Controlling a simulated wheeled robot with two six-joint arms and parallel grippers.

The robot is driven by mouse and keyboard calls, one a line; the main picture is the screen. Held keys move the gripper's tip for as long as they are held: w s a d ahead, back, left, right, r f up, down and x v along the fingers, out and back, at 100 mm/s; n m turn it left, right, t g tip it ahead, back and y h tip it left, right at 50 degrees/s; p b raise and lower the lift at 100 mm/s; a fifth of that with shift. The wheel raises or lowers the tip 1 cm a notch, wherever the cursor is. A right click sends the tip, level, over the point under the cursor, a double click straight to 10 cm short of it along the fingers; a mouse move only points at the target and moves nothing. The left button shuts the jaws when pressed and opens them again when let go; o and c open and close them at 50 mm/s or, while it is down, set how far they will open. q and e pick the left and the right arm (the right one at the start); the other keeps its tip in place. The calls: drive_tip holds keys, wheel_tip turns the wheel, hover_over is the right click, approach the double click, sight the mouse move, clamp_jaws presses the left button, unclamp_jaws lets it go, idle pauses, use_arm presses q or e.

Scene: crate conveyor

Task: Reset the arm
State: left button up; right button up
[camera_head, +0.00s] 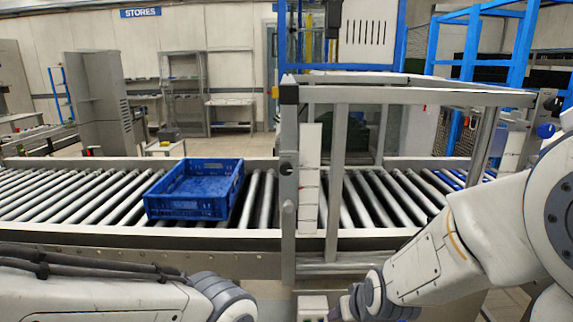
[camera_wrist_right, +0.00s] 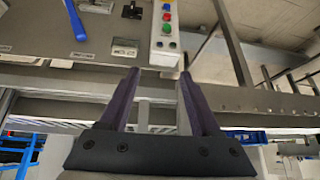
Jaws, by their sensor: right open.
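Beyond the fingers is a grey control box (camera_wrist_right: 166,32) with red, green and blue buttons. My left arm (camera_head: 90,297) lies low along the bottom left of the head view, and its gripper is not visible.
A blue crate (camera_head: 190,211) sits on the roller conveyor (camera_head: 80,195), left of a grey metal frame (camera_head: 340,175) standing across the conveyor. The conveyor's front rail (camera_head: 130,238) runs close in front of my arms. A blue handle (camera_wrist_right: 74,20) shows in the wrist view.

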drive_tip(key=s+d+f+m+g+h, duration=0.1)
drive_tip(key=s+d+f+g, duration=0.1)
drive_tip(key=s+d+g, duration=0.35)
use_arm(q)
wheel_tip(320, 180, up, 3)
drive_tip(key=p, duration=0.3)
drive_tip(key=shift+r, duration=0.15)
use_arm(e)
drive_tip(key=s+a+r+n+y, duration=0.1)
drive_tip(key=s+a+r+n, duration=0.6)
drive_tip(key=s+a, duration=0.6)
wheel_tip(320, 180, up, 2)
drive_tip(key=s+g, duration=0.1)
drive_tip(key=s, duration=0.1)
drive_tip(key=shift+s+a+r, duration=0.15)
drive_tip(key=shift+s+r, duration=0.05)
drive_tip(key=shift+s, duration=0.15)
use_arm(q)
drive_tip(key=shift+o, duration=0.3)
